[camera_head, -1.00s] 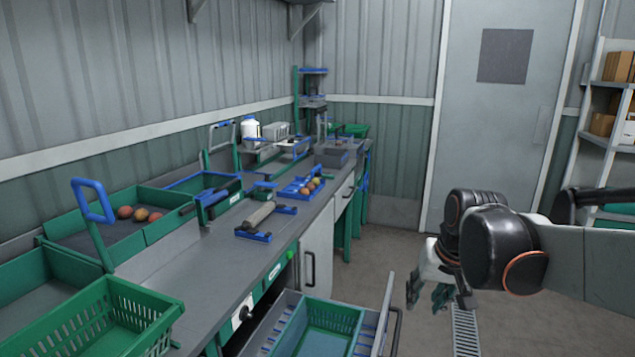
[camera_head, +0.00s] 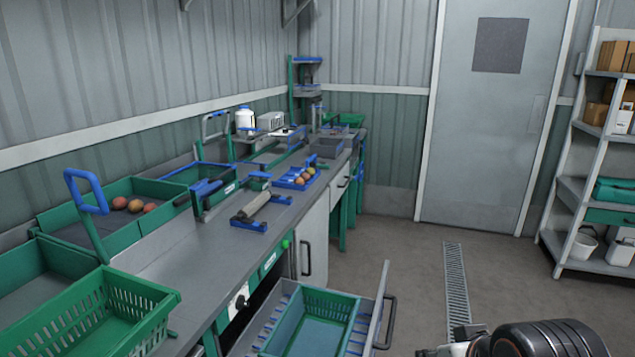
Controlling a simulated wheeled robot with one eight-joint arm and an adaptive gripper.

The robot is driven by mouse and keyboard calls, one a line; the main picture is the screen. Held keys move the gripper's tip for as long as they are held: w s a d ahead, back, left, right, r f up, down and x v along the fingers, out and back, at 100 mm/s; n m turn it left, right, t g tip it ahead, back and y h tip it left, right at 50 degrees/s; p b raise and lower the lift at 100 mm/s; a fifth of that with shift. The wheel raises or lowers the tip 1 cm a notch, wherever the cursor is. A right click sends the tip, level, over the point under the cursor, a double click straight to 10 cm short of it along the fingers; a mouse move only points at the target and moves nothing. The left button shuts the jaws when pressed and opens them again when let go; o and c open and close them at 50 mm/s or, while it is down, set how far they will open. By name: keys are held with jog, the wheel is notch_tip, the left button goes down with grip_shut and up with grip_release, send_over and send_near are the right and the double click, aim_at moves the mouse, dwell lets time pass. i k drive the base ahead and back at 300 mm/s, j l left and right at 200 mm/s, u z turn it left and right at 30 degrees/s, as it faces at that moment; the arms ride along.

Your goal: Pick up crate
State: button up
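A green slatted crate (camera_head: 147,323) stands at the near left end of the grey worktop, its inside empty as far as I can see. A second green crate or tray (camera_head: 356,305) sits inside the open drawer (camera_head: 377,318) below the worktop, and it also looks empty. Part of my arm shows at the bottom right edge, over the floor and well right of the drawer. My gripper is outside the frame, so its state is hidden.
Green bins (camera_head: 150,223) with several tomatoes stand at the back of the worktop (camera_head: 195,257). A blue tray (camera_head: 284,183) with more tomatoes lies further along. The drawer juts into the aisle. The floor (camera_head: 400,240) towards the door is clear. Shelves (camera_head: 568,190) stand at the right.

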aim_at(324, 329)
jog(key=l+u, duration=0.15)
jog(key=l, duration=0.2)
jog(key=k+l+u, duration=0.2)
jog(key=l, duration=0.15)
jog(key=i+l+u, duration=0.1)
jog(key=i+l, duration=0.15)
jog(key=i+l+u, duration=0.25)
jog(key=i+l, duration=0.2)
jog(key=l, duration=0.2)
jog(key=i+l+u, duration=0.25)
jog(key=l, duration=0.4)
jog(key=i+l+u, duration=0.15)
jog(key=i+l, duration=0.15)
jog(key=i+l+u, duration=0.1)
jog(key=l, duration=0.4)
jog(key=i+l+u, duration=0.15)
jog(key=l, duration=0.25)
jog(key=j+u, duration=0.4)
jog(key=k+l, duration=0.05)
jog(key=l, duration=0.05)
